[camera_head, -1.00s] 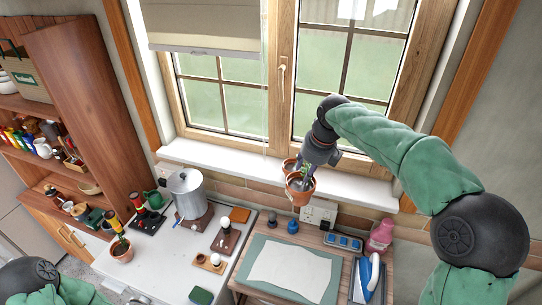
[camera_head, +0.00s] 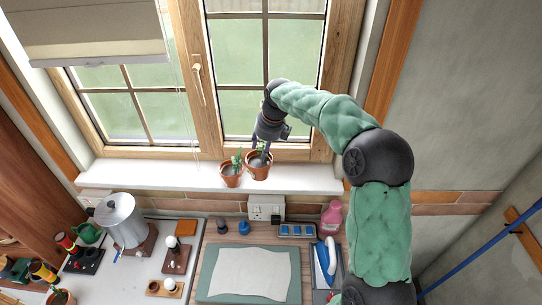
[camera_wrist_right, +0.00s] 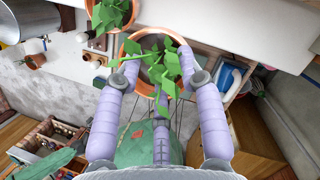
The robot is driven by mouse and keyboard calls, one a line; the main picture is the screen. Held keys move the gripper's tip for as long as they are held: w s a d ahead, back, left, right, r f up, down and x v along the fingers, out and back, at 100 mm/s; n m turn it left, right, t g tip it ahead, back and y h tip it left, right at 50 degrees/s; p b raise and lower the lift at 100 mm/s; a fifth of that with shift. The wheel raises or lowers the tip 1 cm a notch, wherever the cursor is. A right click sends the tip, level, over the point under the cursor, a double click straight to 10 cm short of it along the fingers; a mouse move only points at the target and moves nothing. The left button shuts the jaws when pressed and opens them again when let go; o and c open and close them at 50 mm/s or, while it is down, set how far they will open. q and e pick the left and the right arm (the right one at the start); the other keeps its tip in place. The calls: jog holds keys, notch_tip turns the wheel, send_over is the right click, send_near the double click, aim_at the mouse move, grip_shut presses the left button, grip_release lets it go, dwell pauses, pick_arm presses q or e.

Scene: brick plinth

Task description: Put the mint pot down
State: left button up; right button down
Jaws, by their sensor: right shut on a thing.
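My right gripper (camera_head: 262,146) reaches down at the window and is shut on a terracotta pot (camera_head: 258,168) with a green plant, taken to be the mint pot. The held pot is upright at the white windowsill (camera_head: 130,174); I cannot tell whether its base touches the sill. In the right wrist view, the fingers (camera_wrist_right: 162,70) are at the rim of the held pot (camera_wrist_right: 142,40), and leaves hide part of the rim. A second potted plant (camera_head: 231,178) stands on the sill close to its left. My left gripper is out of view.
The sill is clear to the right and far left. The window handle (camera_head: 197,82) is above. Below are a metal pot (camera_head: 121,220), a cutting mat (camera_head: 213,286), a blue iron (camera_head: 325,260) and a pink bottle (camera_head: 331,216). Another potted plant (camera_head: 60,298) is at lower left.

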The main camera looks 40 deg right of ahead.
jog(key=w+d+f+p, duration=0.1)
jog(key=d+f, duration=0.4)
jog(key=f, duration=0.4)
jog(key=shift+w, duration=0.1)
jog(key=c, duration=0.8)
grip_release()
jog(key=shift+f, duration=0.2)
jog(key=shift+r, duration=0.1)
jog(key=b+v, duration=0.1)
jog(key=v, duration=1.1)
